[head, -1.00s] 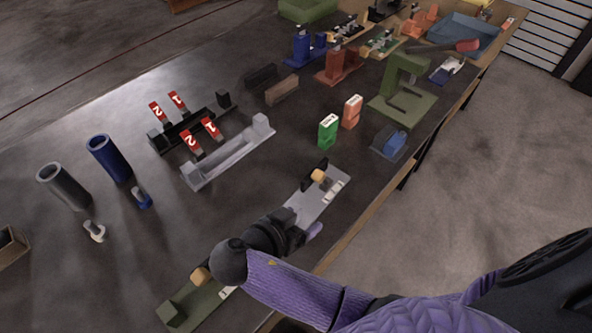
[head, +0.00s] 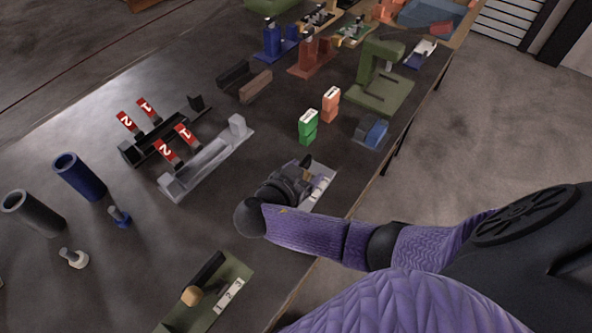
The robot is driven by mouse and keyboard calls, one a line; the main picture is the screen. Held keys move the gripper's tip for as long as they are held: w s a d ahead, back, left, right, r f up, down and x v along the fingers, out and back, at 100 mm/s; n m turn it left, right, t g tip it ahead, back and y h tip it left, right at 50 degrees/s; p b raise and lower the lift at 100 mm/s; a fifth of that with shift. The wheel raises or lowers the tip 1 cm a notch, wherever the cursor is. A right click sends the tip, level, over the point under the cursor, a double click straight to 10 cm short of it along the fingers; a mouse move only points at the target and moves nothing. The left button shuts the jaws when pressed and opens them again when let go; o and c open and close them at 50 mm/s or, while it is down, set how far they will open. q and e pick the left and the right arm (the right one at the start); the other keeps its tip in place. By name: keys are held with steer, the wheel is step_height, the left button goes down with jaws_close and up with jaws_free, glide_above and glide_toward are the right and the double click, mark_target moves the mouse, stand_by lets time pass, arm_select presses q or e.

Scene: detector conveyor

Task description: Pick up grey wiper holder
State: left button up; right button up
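The holder appears to lie on the table. My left gripper is not in view.
A similar green holder (head: 238,270) lies at the front edge. A green box (head: 308,126), an orange box (head: 330,104) and a blue-grey block (head: 371,132) stand behind. A long grey bracket (head: 205,160) is to the left. Dark table between is clear.

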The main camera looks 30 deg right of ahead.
jaws_close()
stand_by(1.2)
